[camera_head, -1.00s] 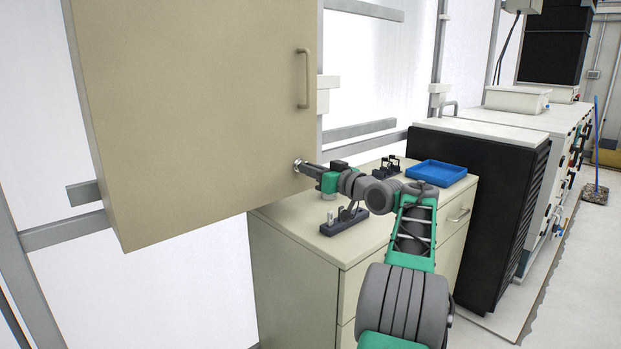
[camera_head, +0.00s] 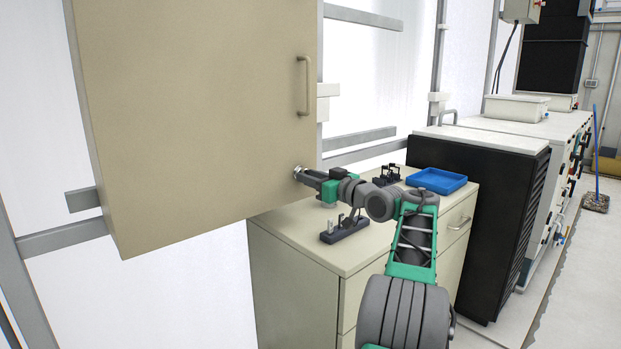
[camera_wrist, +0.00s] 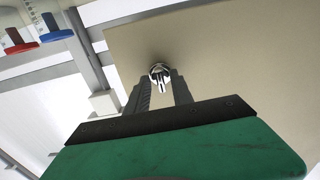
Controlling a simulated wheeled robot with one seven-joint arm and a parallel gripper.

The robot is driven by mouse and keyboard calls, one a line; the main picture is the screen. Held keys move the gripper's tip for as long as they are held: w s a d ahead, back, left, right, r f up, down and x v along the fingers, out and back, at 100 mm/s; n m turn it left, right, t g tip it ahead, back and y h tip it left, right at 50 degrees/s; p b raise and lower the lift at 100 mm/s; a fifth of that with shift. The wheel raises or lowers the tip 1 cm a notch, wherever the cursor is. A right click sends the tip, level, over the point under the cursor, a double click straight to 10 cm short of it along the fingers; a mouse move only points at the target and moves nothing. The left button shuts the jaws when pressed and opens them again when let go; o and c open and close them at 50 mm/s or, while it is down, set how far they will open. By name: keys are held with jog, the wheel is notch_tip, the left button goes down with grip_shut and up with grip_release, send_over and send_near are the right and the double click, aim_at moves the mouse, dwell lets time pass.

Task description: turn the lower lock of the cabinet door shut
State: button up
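The beige cabinet door (camera_head: 200,110) fills the upper left of the head view. Its lower lock (camera_head: 297,172) is a small silver fitting near the door's lower right corner. My gripper (camera_head: 303,174) is right at this lock, in front of the door. In the wrist view the lock (camera_wrist: 160,72) shows a bright narrow tab between the tips of my gripper's fingers (camera_wrist: 162,88). The fingers stand apart, with door surface visible between them. Contact with the tab cannot be made out. The fingertips partly hide the lock in the head view.
A door handle (camera_head: 304,86) sits above the lock. Below stands a beige drawer cabinet (camera_head: 290,236) with a dark stand (camera_head: 344,229), another dark stand (camera_head: 388,175) and a blue tray (camera_head: 436,180) on top. Red and blue knobs show in the wrist view's upper left corner.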

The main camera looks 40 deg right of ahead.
jog(key=shift+o, duration=0.3)
jog(key=s, duration=0.7)
jog(key=shift+s+d+p, duration=0.15)
jog(key=shift+s+p, duration=0.15)
jog(key=shift+s, duration=0.1)
